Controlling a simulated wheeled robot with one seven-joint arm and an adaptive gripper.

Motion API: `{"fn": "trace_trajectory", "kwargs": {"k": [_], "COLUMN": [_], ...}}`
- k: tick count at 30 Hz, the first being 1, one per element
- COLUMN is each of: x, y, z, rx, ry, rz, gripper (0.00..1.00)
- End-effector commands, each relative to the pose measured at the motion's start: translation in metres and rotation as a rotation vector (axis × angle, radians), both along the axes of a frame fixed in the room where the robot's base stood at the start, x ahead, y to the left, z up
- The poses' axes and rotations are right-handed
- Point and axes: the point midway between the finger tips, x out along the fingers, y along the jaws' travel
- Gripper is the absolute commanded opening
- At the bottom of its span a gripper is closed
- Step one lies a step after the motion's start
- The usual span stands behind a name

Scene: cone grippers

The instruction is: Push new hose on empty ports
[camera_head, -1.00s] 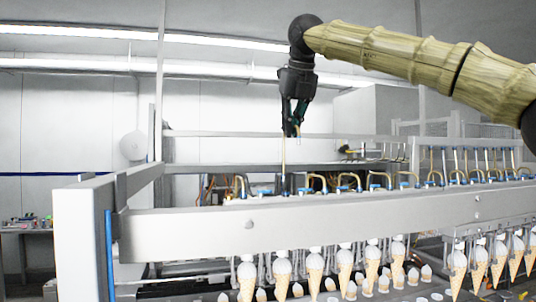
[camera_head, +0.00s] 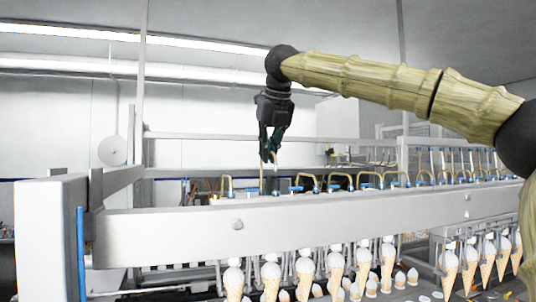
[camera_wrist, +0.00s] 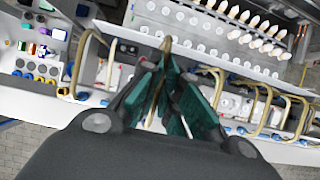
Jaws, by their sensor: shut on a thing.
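My gripper (camera_head: 269,160) hangs fingers-down above the machine's rail, shut on a thin tan hose (camera_wrist: 165,48). In the head view a length of the hose (camera_head: 262,178) runs down below the fingers toward the row of ports. Its lower end is lost near the rail, so I cannot tell if it touches a port. In the wrist view the hose sits between the green finger pads. Blue port fittings (camera_head: 296,189) line the rail top. Fitted tan hoses arch beside my gripper, one to the left (camera_head: 227,179) and several to the right (camera_head: 310,179).
A long grey machine beam (camera_head: 330,217) runs across the front. Ice cream cones (camera_head: 335,268) hang below it in a row. The wrist view shows a side table with small coloured items (camera_wrist: 38,45) at left. The air above the rail is free.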

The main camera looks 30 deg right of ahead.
Motion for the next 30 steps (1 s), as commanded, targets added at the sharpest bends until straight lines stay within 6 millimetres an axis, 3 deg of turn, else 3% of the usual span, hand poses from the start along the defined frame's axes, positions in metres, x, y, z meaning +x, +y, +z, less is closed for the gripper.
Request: {"fn": "trace_trajectory", "kwargs": {"k": [12, 30], "x": [0.000, 0.000], "y": [-0.002, -0.001], "z": [0.002, -0.032], "rx": [-0.008, -0.008], "ry": [0.000, -0.001], "rz": [-0.002, -0.001], "gripper": [0.00, 0.00]}}
